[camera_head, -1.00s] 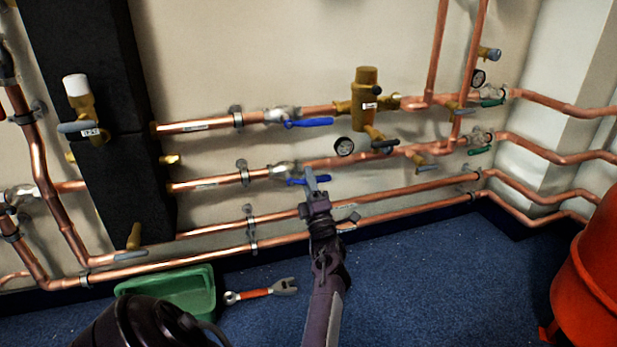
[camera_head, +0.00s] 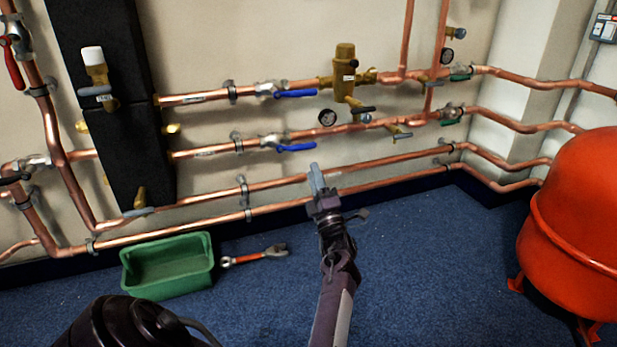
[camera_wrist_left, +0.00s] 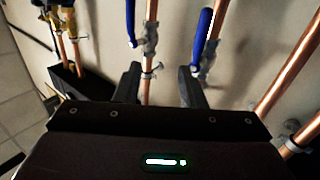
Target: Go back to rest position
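My left gripper (camera_head: 316,180) points toward the pipe wall in the head view, seen nearly edge-on. In the left wrist view my left gripper (camera_wrist_left: 161,84) has its two fingers apart, with nothing held between them. The lower blue valve handle (camera_head: 297,147) is just above the fingertips in the head picture, with a visible gap. The upper blue valve handle (camera_head: 296,94) is on the pipe above it. Both handles lie roughly along their pipes. Two blue handles also show beyond the fingers in the left wrist view. My right gripper is not in view.
Copper pipes (camera_head: 290,203) run along the wall. A green tray (camera_head: 168,292) and a red-handled wrench (camera_head: 250,258) lie on the blue floor. A large red tank (camera_head: 575,225) stands at right. The carpet (camera_head: 430,260) between my arm and the tank is clear.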

